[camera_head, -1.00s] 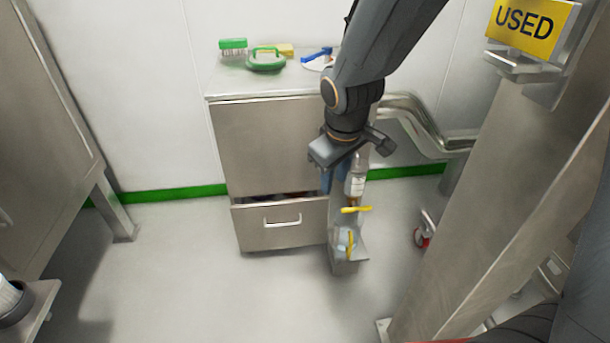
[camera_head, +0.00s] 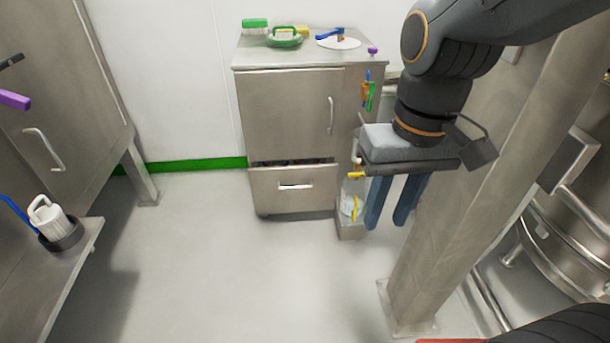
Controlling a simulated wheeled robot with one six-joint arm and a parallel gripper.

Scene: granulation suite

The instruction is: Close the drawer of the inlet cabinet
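The inlet cabinet (camera_head: 285,115) is a steel cabinet against the back wall, with an upper door and a drawer (camera_head: 293,200) below it. The drawer stands partly out, with a dark gap along its top edge where some contents show. Its pale bar handle (camera_head: 295,185) is in the middle of its front. My gripper (camera_head: 391,222) hangs fingers down, to the right of the cabinet and nearer to the camera, apart from the drawer. Its two blue fingers have a narrow gap between them, with nothing seen in it.
A side holder (camera_head: 350,229) with bottles stands at the cabinet's right. Brushes and a white disc (camera_head: 338,43) lie on top. A steel post (camera_head: 480,180) stands at right. A shelf (camera_head: 62,275) with a white-capped container is at left. The floor (camera_head: 240,270) in front is clear.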

